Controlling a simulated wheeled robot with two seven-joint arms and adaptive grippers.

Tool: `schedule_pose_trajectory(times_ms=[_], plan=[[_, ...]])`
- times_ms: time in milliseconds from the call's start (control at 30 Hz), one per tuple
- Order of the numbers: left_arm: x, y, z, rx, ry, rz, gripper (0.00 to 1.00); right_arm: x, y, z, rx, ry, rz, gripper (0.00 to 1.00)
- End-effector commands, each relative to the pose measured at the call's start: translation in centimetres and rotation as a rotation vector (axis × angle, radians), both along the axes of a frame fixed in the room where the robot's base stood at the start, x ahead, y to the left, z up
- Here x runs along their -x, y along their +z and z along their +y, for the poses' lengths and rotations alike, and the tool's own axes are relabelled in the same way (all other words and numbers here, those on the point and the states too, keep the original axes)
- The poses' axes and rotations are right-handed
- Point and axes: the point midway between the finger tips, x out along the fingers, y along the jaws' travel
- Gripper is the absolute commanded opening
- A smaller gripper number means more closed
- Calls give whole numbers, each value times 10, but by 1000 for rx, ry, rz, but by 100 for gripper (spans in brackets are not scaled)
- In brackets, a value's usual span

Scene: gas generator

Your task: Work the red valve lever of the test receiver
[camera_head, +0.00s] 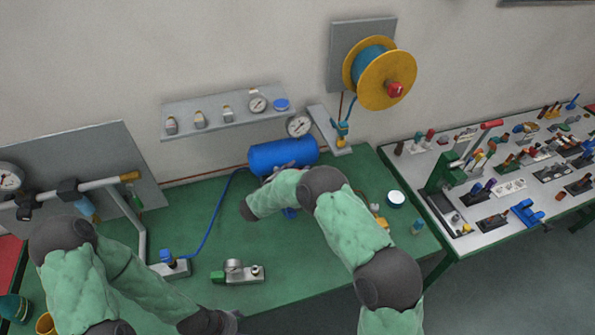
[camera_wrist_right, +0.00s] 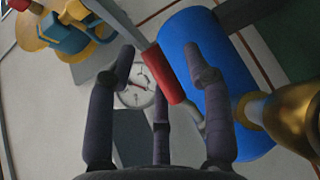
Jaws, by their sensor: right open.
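The test receiver is a blue tank (camera_head: 283,155) at the back of the green bench, below the wall shelf. It also fills the upper right of the right wrist view (camera_wrist_right: 215,80). The red valve lever (camera_wrist_right: 170,74) lies between the fingers of my right gripper (camera_wrist_right: 160,66), which are open around it; I cannot tell whether they touch it. In the head view my right forearm and wrist hide the lever and most of that gripper. My left gripper (camera_head: 218,322) is low at the front edge of the picture, and its jaws are not clear.
A blue hose (camera_head: 215,218) runs to a fitting on the bench (camera_head: 310,265). A tool table (camera_head: 470,205) stands right.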

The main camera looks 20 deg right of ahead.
Motion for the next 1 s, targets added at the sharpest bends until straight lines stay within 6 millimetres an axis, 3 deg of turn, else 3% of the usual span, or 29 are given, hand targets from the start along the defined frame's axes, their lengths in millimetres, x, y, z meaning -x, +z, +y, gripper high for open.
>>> schedule_pose_trajectory(times_ms=[600,1000], plan=[[0,0,0,0,0,0,68,63,18,81,0,5,1,51],[0,0,0,0,0,0,68,70,20,89,1,2,1,51]])
